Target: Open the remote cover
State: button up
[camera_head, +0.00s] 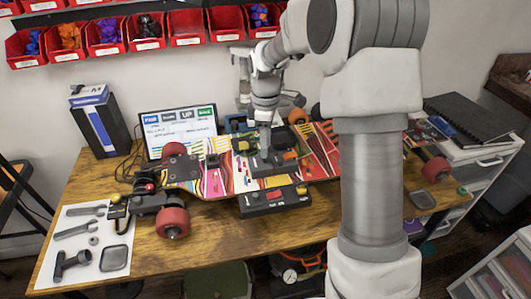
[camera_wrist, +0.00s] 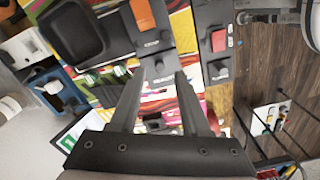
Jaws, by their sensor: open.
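My gripper (camera_head: 266,160) is above the middle of the colourful striped skateboard (camera_head: 225,183) in the head view.
The board lies on a wooden table (camera_head: 215,245) with red wheels (camera_head: 173,222) at its ends. A laptop (camera_head: 180,127) and a dark box (camera_head: 100,125) stand behind. A white sheet with tools (camera_head: 72,228) lies left. Red bins (camera_head: 187,28) hang on the wall.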

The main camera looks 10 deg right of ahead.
aim_at(260, 160)
jog(key=shift+f, duration=1.5)
jog(key=shift+c, duration=0.4)
grip_shut()
